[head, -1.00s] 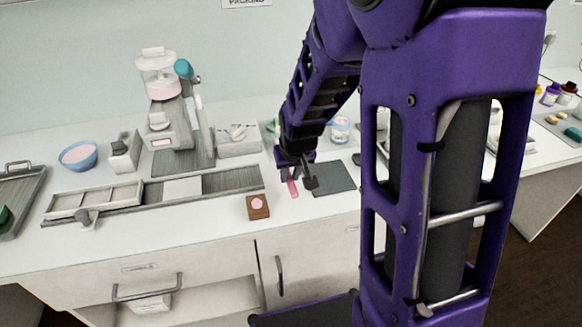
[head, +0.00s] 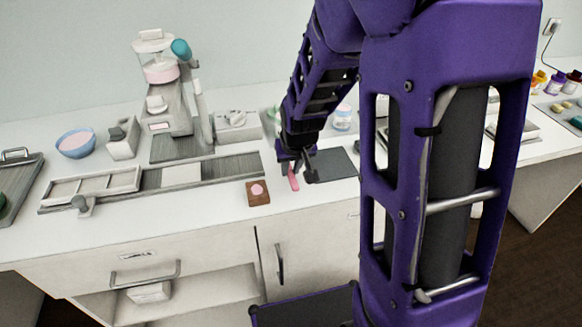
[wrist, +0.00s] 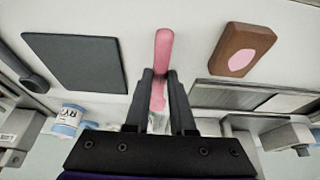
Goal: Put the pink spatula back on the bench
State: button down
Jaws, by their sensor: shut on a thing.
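The pink spatula (wrist: 163,50) is between my gripper's two fingers in the wrist view, its rounded pink end sticking out past the fingertips. In the head view the pink spatula (head: 293,180) shows just left of a fingertip, over the front part of the white bench (head: 215,210). My gripper (wrist: 160,75) is shut on it; it also shows in the head view (head: 298,170), low over the bench. I cannot tell whether the spatula touches the bench top. Its other end is partly hidden between the fingers.
A dark grey mat (head: 332,164) lies right of my gripper. A brown block with a pink patch (head: 258,199) lies to the left, near the front edge. A grey track (head: 225,180) and a mill machine (head: 165,110) stand behind. Bare bench lies between block and mat.

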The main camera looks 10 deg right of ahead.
jog(key=shift+f+b, duration=0.45)
jog(key=shift+f, duration=0.05)
dwell(0.4)
jog(key=c, duration=0.7)
grip_release()
jog(key=shift+r, duration=0.1)
